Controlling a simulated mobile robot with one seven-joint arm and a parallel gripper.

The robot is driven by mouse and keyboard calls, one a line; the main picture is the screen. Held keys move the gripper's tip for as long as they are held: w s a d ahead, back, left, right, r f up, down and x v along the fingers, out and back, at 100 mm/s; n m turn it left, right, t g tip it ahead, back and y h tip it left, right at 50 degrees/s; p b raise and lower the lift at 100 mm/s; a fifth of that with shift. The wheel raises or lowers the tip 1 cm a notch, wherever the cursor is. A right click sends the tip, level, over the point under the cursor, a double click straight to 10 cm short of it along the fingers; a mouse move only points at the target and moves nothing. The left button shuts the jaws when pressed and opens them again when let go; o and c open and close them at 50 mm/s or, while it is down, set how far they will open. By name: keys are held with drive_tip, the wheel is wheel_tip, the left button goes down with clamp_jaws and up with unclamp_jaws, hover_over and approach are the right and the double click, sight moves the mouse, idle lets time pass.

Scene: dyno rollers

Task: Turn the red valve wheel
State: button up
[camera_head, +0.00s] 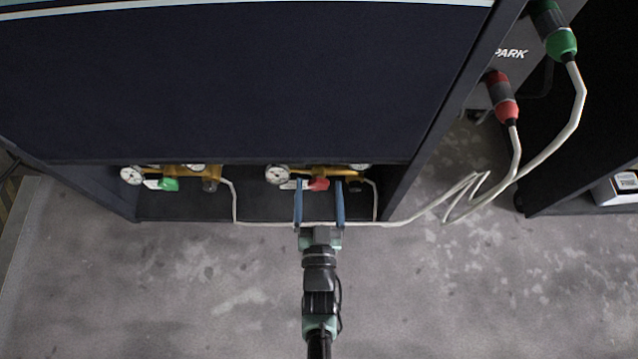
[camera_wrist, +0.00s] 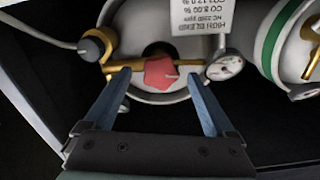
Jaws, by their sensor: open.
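The red valve wheel (camera_head: 318,184) sits on a brass regulator in the low opening of the dark cabinet. In the wrist view the red wheel (camera_wrist: 160,73) shows in front of a light gas cylinder (camera_wrist: 150,98). My gripper (camera_head: 319,186) is open, with its two blue fingers pointing into the opening. In the wrist view my gripper (camera_wrist: 158,78) has one fingertip on each side of the wheel, with a visible gap on both sides. The fingers do not appear to grip it. I cannot tell how far the tips reach in depth.
A green valve wheel (camera_head: 169,184) is on a second regulator to the left. Pressure gauges (camera_head: 277,174) flank the wheels. A pale hose (camera_head: 400,223) runs along the cabinet's lower front, near my gripper. The grey floor (camera_head: 190,290) in front is clear.

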drive_tip(key=shift+w, duration=1.1)
drive_tip(key=c, duration=1.4)
